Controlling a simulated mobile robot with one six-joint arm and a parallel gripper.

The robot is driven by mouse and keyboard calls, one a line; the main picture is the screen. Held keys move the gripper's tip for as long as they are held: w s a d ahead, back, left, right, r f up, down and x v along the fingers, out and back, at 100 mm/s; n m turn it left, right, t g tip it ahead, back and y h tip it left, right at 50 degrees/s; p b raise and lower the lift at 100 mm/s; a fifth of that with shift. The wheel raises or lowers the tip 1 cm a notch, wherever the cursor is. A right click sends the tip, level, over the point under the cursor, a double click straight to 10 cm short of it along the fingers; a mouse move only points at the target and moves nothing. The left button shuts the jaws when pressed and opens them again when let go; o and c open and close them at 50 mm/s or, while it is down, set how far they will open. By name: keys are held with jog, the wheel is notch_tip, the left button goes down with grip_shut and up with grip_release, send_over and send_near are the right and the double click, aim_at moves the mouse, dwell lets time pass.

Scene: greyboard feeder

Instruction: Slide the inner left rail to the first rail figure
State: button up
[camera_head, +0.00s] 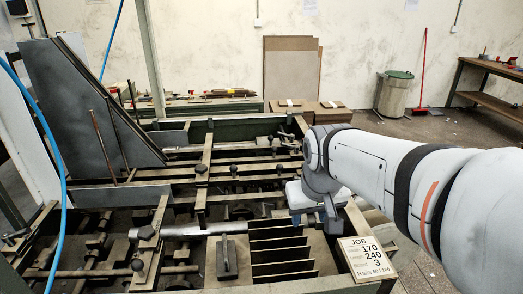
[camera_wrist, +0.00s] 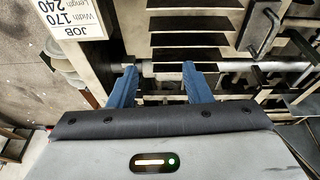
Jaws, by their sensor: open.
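The feeder has dark rails across its bars in the head view. One rail with black knobs (camera_head: 150,240) crosses a silver bar (camera_head: 190,229) at the left front; another rail (camera_head: 205,165) stands further back near the middle. I cannot tell for certain which is the inner left rail. A white job card (camera_head: 368,258) at the right front reads 170, 240 and 3; its bottom "Rails" line is small and blurred. My gripper (camera_wrist: 158,72) is open and empty, its two blue fingers apart near a silver bar (camera_wrist: 150,67). In the head view the arm hides part of the feeder.
Several dark slats (camera_head: 280,245) and a handled block (camera_head: 227,260) lie at the front of the feeder. A tall dark slanted plate (camera_head: 75,105) and a blue hose (camera_head: 45,120) are at left. A bin (camera_head: 394,95) stands on the floor behind.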

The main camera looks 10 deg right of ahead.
jog(key=w+n+b, duration=0.1)
jog(key=w+b, duration=0.2)
jog(key=w, duration=1.3)
jog(key=n+t+b, duration=0.1)
jog(key=b, duration=0.1)
send_near(280, 166)
jog(key=f, duration=0.2)
jog(key=shift+h, duration=0.4)
jog(key=x, duration=0.4)
jog(key=w+x, duration=0.1)
jog(key=x, duration=0.2)
jog(key=shift+a, duration=0.3)
jog(key=shift+r, duration=0.1)
jog(key=shift+c, duration=0.6)
grip_shut()
